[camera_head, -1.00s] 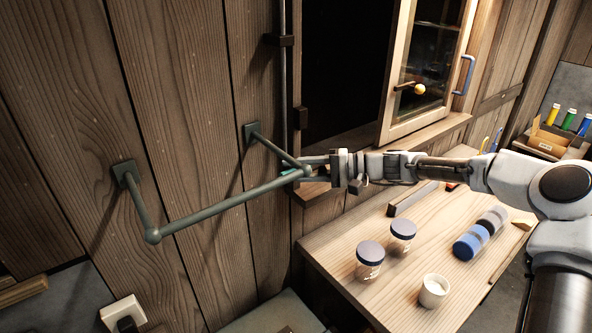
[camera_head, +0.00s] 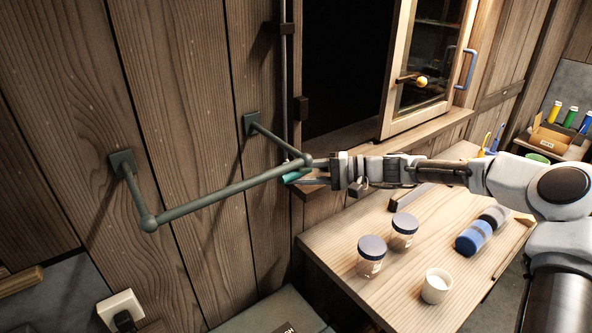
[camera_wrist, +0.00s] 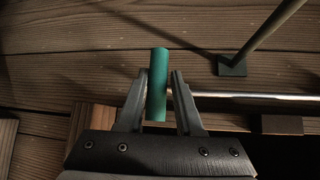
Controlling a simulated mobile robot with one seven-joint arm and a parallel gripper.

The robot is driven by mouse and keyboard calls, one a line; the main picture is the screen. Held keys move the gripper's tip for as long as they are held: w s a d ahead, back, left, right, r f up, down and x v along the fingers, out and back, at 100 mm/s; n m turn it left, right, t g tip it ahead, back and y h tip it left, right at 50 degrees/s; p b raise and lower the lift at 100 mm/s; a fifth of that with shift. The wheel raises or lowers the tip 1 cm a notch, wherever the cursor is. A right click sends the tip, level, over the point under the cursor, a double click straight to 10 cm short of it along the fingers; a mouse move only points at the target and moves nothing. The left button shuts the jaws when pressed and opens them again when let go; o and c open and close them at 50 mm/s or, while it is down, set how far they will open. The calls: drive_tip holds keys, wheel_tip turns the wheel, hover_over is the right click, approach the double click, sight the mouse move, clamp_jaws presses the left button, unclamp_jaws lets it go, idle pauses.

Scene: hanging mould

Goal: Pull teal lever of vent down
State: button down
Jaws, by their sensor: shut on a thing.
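The teal lever (camera_head: 295,176) shows as a short teal piece beside the wall, just below the right corner of a grey-green rail. In the wrist view the teal lever (camera_wrist: 157,85) is a smooth cylinder lying between both fingers, its end reaching past the fingertips. My gripper (camera_head: 310,174) comes from the right and is shut on the lever; the wrist view shows my gripper (camera_wrist: 158,88) with a finger on each side of it. A thin metal rod (camera_head: 284,90) runs up the wall above the lever. The lever's joint to the rod is hidden.
The grey-green rail (camera_head: 215,199) juts from the plank wall close to my fingers. An open window sash (camera_head: 388,110) and a sill stand above my arm. The workbench (camera_head: 335,245) below holds jars (camera_head: 371,256), a white cup (camera_head: 436,286) and a blue roll (camera_head: 473,238).

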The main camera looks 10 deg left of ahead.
wheel_tip(320, 180, down, 2)
drive_tip(key=shift+w+d, duration=0.1)
drive_tip(key=shift+r, duration=0.1)
drive_tip(key=c, duration=0.7)
unclamp_jaws()
drive_tip(key=d+b, duration=0.1)
drive_tip(key=d, duration=0.4)
drive_tip(key=d+r, duration=0.1)
drive_tip(key=d, duration=0.5)
drive_tip(key=w+d+r+b, duration=0.1)
drive_tip(key=d, duration=0.5)
drive_tip(key=shift+d+r+b, duration=0.1)
drive_tip(key=shift+r+b, duration=0.15)
drive_tip(key=shift+b, duration=0.1)
